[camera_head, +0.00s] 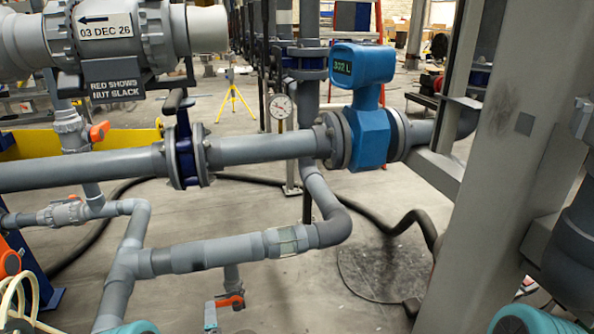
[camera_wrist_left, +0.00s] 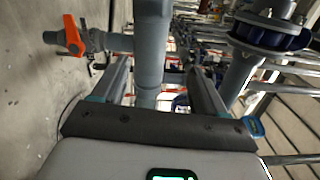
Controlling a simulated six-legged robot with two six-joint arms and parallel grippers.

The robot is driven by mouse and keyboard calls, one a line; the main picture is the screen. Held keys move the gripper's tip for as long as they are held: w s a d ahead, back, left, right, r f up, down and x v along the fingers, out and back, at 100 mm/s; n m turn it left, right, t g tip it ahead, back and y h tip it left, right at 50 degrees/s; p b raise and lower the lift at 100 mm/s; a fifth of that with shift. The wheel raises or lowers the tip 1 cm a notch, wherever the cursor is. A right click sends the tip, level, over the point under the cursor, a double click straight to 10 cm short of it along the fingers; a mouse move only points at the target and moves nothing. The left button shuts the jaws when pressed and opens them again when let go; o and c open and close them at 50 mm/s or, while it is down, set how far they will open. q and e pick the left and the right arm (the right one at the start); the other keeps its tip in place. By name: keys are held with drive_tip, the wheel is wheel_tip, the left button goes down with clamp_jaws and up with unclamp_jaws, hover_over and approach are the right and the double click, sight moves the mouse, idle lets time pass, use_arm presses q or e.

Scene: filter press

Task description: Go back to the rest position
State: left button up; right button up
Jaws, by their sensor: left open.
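My left gripper (camera_wrist_left: 160,68) is open in the left wrist view, with its two fingers standing apart. A grey pipe (camera_wrist_left: 153,40) shows behind and between the fingers, and I cannot tell how far off it is. Nothing is seen gripped. In the head view, a teal part of my left arm (camera_head: 128,327) shows at the bottom edge; I cannot make out its fingers there. Another teal part of mine (camera_head: 530,321) shows at the bottom right. My right gripper does not show.
Grey pipes (camera_head: 95,170) cross in front, with a blue flow meter (camera_head: 370,130), a dial gauge (camera_head: 281,106) and an orange-handled valve (camera_head: 232,300) low down. A grey steel column (camera_head: 500,190) stands at right. A dark hose (camera_head: 365,215) lies on the floor behind.

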use_arm(q)
drive_tip(key=s+d+r+n+g+h+p, duration=0.25)
drive_tip(key=s+r+g+h+p, duration=0.35)
drive_tip(key=r+p, duration=0.55)
drive_tip(key=s+d+f+n+g+h+p, duration=0.1)
drive_tip(key=s+d+n+g, duration=0.1)
drive_tip(key=s+n, duration=0.3)
drive_tip(key=s+d+f+n+g+h+p, duration=0.1)
drive_tip(key=s+n+g, duration=0.4)
drive_tip(key=s, duration=0.7)
drive_tip(key=s+d+f+n+g+h+p, duration=0.1)
drive_tip(key=s+d+f+n+g+p, duration=0.1)
drive_tip(key=s, duration=0.7)
drive_tip(key=shift+s+d+f+n+g, duration=0.15)
drive_tip(key=shift+d+f+n+g, duration=0.75)
drive_tip(key=shift+d+n, duration=0.6)
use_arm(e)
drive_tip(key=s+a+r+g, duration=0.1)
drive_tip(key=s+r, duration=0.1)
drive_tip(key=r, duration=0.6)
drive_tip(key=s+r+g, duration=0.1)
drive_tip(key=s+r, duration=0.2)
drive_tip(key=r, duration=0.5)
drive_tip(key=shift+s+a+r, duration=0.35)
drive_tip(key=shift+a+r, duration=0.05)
use_arm(q)
drive_tip(key=shift+a+r, duration=0.1)
drive_tip(key=shift+r, duration=0.05)
